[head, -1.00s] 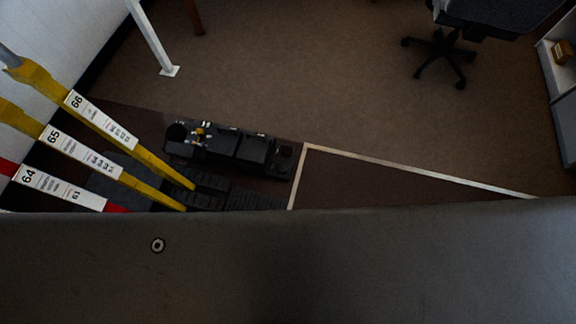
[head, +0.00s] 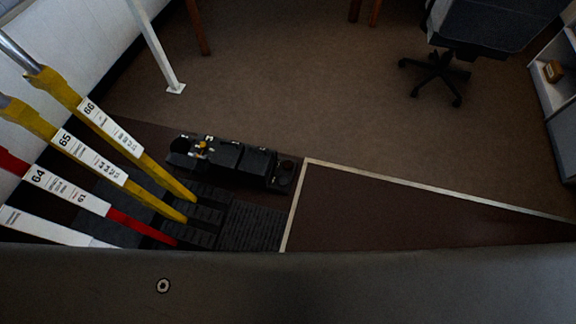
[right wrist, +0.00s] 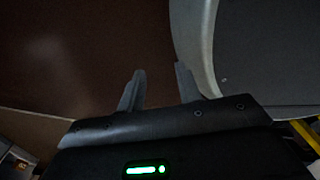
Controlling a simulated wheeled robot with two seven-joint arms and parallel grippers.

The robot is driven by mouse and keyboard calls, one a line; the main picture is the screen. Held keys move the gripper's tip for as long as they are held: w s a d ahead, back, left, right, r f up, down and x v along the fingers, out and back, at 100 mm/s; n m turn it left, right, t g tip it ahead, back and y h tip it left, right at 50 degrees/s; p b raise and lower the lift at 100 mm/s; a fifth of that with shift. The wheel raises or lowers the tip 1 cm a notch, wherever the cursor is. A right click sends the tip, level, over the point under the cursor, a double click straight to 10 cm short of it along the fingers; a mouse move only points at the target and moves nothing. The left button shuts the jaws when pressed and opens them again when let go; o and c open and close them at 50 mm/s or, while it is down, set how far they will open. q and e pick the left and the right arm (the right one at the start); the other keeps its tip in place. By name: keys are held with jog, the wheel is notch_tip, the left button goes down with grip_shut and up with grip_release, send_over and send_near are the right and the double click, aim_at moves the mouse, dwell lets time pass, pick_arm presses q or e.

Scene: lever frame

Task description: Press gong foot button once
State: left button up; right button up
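A long black pedal box (head: 238,160) lies on the dark floor right of the levers in the head view. A small round dark reddish cap (head: 287,165) sits at its right end and may be the gong foot button; no label is readable. My right gripper (right wrist: 161,70) shows in the right wrist view, its two fingers apart with nothing between them. No pedal box or button is recognisable in that view, so its distance to them cannot be told. My left gripper is in neither view.
Yellow levers 66 (head: 110,130) and 65 (head: 90,158), red lever 64 (head: 70,190) and a white lever (head: 45,226) lean at left. A white post (head: 157,50) stands behind. An office chair (head: 450,70) and shelf (head: 552,95) are right. The brown floor between is clear.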

jog(key=shift+s, duration=0.2)
jog(key=c, duration=0.5)
grip_shut()
jog(key=shift+w, duration=0.25)
jog(key=shift+s, duration=0.1)
dwell(0.4)
